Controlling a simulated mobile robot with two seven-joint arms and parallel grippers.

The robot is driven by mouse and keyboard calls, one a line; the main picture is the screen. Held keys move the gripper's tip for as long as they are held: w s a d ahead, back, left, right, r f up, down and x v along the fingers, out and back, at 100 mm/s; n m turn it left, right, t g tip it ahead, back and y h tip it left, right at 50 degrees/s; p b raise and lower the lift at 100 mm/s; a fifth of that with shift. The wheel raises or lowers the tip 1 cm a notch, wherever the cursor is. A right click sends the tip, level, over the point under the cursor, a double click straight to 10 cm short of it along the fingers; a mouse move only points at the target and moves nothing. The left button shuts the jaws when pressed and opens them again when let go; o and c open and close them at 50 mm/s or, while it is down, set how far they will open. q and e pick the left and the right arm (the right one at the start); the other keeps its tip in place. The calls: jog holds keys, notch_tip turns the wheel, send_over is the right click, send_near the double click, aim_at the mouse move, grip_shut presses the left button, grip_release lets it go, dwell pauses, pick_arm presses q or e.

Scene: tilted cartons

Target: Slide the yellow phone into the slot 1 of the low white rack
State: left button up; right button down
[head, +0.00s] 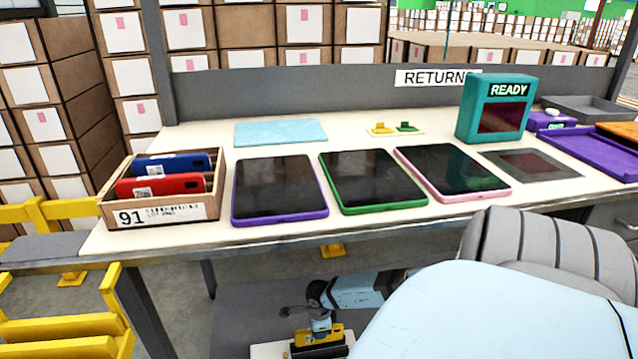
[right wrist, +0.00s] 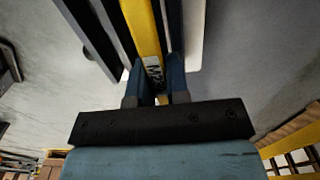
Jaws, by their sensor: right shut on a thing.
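The yellow phone (head: 335,331) is low in the head view, below the table's front edge, and its yellow edge (right wrist: 142,25) runs up the right wrist view. My right gripper (head: 320,326) is shut on it; in the wrist view the fingers (right wrist: 160,85) stand on either side of the phone, with a printed label between them. The low white rack (head: 266,350) shows partly beneath the phone, cut by the bottom edge. A white strip (right wrist: 195,40) and dark bars (right wrist: 100,35) flank the phone in the wrist view. I cannot tell how deep the phone sits. My left gripper is not in view.
The table (head: 200,240) carries a carton (head: 165,212) with a red and a blue phone, several tablets (head: 280,188), a teal READY box (head: 495,108) and a purple tray (head: 595,150). A grey chair (head: 555,250) stands at right. Yellow rails (head: 60,325) are at left.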

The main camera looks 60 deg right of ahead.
aim_at(319, 342)
jog(key=shift+f+b, duration=1.05)
jog(key=shift+f, duration=0.85)
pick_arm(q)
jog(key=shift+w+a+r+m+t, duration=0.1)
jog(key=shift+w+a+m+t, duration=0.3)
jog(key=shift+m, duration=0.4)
pick_arm(e)
jog(key=shift+f, duration=0.75)
jog(key=shift+f, duration=0.35)
jog(key=c, duration=1)
grip_release()
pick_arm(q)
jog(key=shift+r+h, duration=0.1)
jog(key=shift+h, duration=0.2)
